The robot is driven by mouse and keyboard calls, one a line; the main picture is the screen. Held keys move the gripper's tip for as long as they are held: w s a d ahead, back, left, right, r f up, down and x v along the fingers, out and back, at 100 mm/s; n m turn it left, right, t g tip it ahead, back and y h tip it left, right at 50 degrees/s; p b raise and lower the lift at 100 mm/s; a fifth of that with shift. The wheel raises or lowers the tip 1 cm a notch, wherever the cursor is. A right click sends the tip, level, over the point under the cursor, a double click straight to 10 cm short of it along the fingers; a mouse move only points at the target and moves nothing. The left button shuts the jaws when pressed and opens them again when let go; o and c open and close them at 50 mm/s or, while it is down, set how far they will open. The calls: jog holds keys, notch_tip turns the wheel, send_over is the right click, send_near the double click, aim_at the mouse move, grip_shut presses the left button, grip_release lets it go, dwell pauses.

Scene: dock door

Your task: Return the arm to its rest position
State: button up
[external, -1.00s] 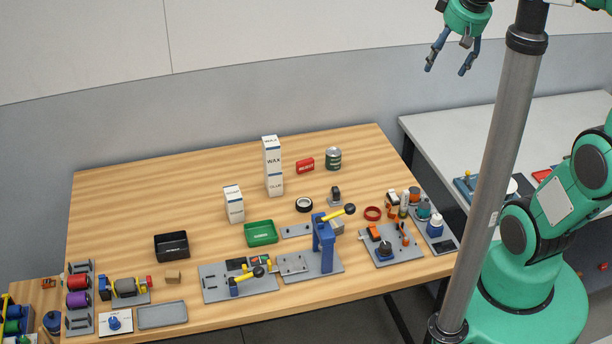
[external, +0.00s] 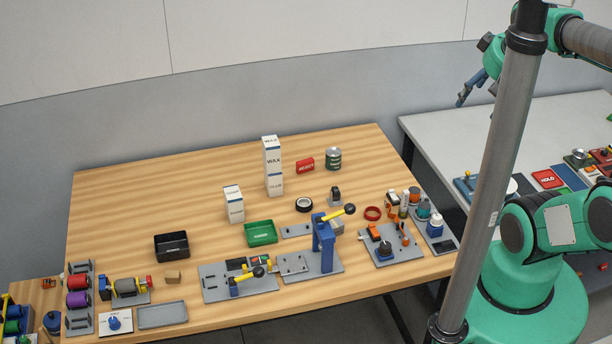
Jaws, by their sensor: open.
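My gripper (external: 476,92) is at the upper right, above the grey side table, partly hidden behind the grey vertical pole. Its visible blue finger points down and to the left, and it is open. No object shows in it. My arm reaches up from its green base at the right, and the upper link leaves the picture at the top right.
The wooden table (external: 120,195) carries white boxes (external: 273,158), a black bin (external: 171,246), a green tray (external: 261,233) and a blue lever press (external: 325,245). The grey side table (external: 450,130) holds a red HOLD pad (external: 547,179). The pole (external: 497,160) stands in front of my arm.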

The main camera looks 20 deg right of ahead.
jog(key=shift+f, duration=0.1)
notch_tip(320, 180, down, 19)
jog(key=b, duration=1.9)
jog(key=shift+f+b, duration=0.2)
jog(key=shift+b, duration=0.15)
